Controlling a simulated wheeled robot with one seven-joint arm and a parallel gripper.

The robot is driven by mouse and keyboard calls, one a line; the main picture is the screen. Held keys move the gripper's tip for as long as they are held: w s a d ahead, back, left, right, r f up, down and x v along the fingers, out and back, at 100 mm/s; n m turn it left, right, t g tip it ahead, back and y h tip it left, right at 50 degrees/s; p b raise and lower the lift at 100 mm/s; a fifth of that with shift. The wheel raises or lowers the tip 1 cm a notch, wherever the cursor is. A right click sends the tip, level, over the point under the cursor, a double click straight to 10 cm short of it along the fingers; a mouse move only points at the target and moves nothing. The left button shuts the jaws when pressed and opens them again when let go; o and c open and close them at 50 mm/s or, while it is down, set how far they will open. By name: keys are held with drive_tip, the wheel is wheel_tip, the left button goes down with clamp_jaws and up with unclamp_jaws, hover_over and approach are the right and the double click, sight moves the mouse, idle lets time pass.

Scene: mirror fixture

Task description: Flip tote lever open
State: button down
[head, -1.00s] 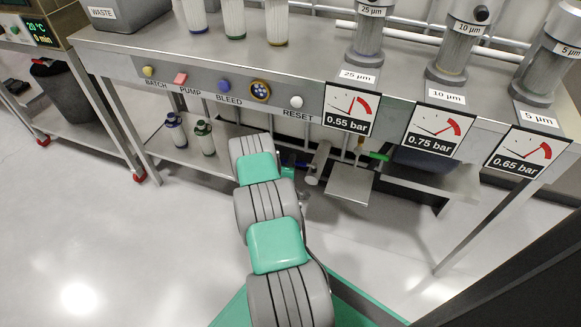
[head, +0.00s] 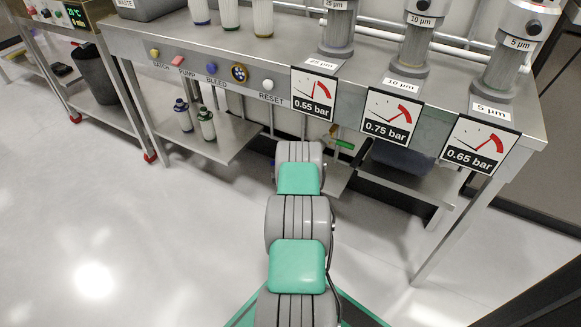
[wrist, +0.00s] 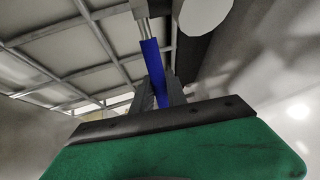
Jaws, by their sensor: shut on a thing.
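In the wrist view a blue lever handle (wrist: 153,68) on a bright metal stem slants up from between my fingers. My gripper (wrist: 163,88) is shut on this blue handle, with one dark finger on each side. In the head view my arm reaches under the bench, and the gripper and the blue lever are hidden behind my own arm links. A dark blue tote (head: 402,158) sits under the bench on the right, partly hidden by the pressure signs. I cannot tell how the blue lever connects to it.
A steel bench (head: 440,125) with filter columns and pressure signs stands over the arm. A green-handled lever (head: 344,144) shows beneath it. Two small bottles (head: 206,124) stand on the lower shelf at left. The floor in front is clear. A pale round part (wrist: 205,14) is near the blue handle.

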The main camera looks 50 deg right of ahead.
drive_tip(key=shift+s+d+r, duration=0.1)
drive_tip(key=shift+s+d, duration=0.15)
drive_tip(key=shift+d, duration=0.05)
drive_tip(key=c, duration=1.5)
unclamp_jaws()
drive_tip(key=shift+s+d, duration=0.15)
drive_tip(key=shift+c, duration=0.2)
drive_tip(key=shift+o, duration=1)
drive_tip(key=shift+w+a, duration=0.2)
drive_tip(key=shift+a, duration=0.15)
drive_tip(key=p+v, duration=0.2)
drive_tip(key=v, duration=0.5)
drive_tip(key=shift+s+a+p, duration=0.25)
drive_tip(key=shift+p, duration=0.1)
